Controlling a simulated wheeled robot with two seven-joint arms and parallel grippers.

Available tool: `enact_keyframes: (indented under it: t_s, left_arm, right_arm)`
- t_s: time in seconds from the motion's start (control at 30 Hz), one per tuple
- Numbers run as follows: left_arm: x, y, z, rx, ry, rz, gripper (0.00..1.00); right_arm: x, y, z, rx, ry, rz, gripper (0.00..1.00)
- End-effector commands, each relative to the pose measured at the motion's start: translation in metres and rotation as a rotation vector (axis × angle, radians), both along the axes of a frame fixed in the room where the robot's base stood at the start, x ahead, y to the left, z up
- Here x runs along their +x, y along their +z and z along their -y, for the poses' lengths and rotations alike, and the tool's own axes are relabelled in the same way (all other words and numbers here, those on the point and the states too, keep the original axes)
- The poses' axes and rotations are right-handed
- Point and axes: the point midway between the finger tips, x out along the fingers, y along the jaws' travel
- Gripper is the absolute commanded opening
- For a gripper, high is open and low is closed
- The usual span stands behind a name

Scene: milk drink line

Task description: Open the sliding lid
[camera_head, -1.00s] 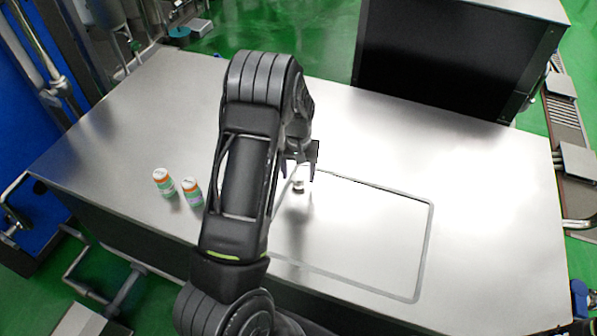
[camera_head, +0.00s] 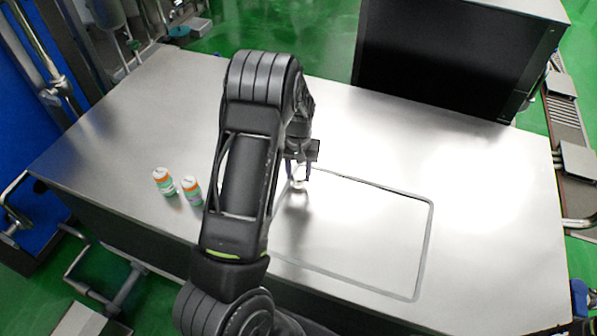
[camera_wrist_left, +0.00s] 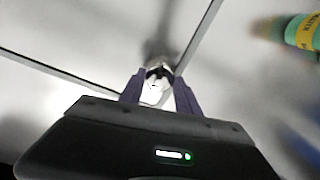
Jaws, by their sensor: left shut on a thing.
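The sliding lid (camera_head: 360,235) is a flat metal panel set in the table top, outlined by a dark rounded groove. It looks level with the table. A small shiny knob (camera_head: 298,185) stands near the lid's far left corner. My left gripper (camera_head: 298,176) reaches down over it and is shut on the knob. In the left wrist view, the knob (camera_wrist_left: 157,84) sits between the two purplish fingers, near where the groove lines meet. My left arm hides the lid's left part in the head view. My right gripper is not in view.
The table right of the lid is clear.

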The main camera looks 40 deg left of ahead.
Motion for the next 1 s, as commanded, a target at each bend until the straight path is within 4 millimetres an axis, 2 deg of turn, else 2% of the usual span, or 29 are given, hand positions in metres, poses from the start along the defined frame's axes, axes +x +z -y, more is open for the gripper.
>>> enact_keyframes:
  t_s: [0.47,0.63,0.87,1.0]
  left_arm:
    - [0.000,0.000,0.000,0.000,0.000,0.000,0.00]
    - [0.002,0.000,0.006,-0.001,-0.001,0.000,0.00]
    - [0.011,0.000,0.037,-0.004,-0.006,0.000,0.00]
    - [0.022,0.000,0.070,-0.004,-0.007,0.000,0.00]
  right_arm:
    - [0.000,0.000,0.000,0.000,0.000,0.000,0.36]
    - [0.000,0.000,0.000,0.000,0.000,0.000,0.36]
    - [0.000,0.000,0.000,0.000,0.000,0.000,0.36]
    - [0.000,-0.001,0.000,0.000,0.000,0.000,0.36]
